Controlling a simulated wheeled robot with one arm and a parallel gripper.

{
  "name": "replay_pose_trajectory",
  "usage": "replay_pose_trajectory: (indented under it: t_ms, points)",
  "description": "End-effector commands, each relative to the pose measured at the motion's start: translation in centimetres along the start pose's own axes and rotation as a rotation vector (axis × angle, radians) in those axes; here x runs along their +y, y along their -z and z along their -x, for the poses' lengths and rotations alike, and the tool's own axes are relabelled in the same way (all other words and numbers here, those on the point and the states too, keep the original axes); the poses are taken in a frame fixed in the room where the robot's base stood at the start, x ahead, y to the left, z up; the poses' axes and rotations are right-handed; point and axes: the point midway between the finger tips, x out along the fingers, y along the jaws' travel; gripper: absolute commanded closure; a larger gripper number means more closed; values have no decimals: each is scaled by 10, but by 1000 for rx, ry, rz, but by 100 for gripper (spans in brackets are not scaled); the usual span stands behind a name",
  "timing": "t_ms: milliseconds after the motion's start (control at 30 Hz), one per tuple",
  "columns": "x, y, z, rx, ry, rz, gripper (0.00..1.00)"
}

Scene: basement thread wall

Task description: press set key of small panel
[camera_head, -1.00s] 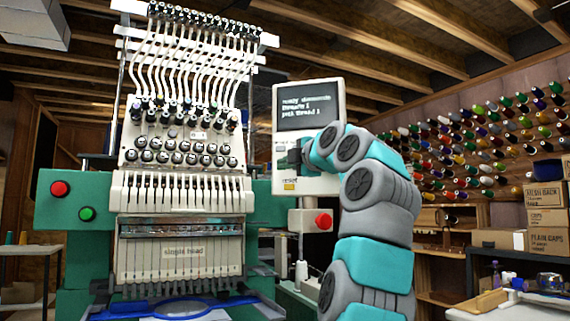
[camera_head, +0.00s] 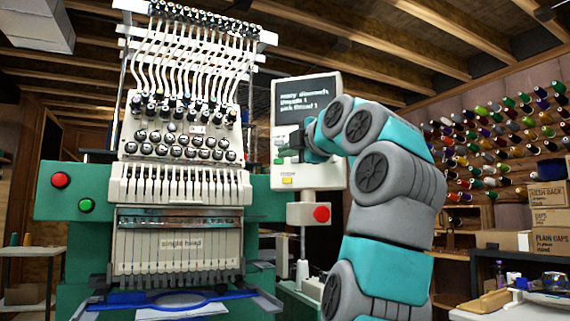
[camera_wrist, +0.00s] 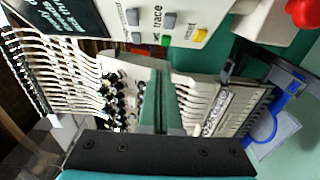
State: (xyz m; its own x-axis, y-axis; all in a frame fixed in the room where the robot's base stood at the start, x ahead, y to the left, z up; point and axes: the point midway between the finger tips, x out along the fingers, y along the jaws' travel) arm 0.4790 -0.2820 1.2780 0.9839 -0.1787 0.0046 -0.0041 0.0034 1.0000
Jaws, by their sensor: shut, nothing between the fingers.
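The small panel (camera_head: 312,178) is a white box with a dark screen, mounted right of the embroidery machine. My gripper (camera_head: 290,140) is in front of its left part, below the screen, and my arm hides much of its face. In the wrist view, the panel (camera_wrist: 100,12) fills the top, turned sideways. It carries grey keys (camera_wrist: 169,19), a green key (camera_wrist: 165,39) and a yellow key (camera_wrist: 200,35). One label reads "trace"; I cannot tell which is the set key. My shut, empty gripper (camera_wrist: 160,75) points up just below the keys; I see no contact.
The embroidery machine (camera_head: 180,185) stands at the left, with red and green buttons on its side. A red button (camera_head: 321,214) sits on a box under the panel. Thread spools (camera_head: 500,125) line the right wall, with cardboard boxes (camera_head: 548,195) below.

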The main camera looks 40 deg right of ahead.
Motion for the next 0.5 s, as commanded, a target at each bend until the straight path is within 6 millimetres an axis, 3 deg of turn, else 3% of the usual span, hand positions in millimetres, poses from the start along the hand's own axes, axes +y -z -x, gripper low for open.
replay_pose_trajectory:
  t_ms: [200,500]
  points:
    - [2,1,43,0,-6,2,100]
    - [2,1,63,2,-4,1,100]
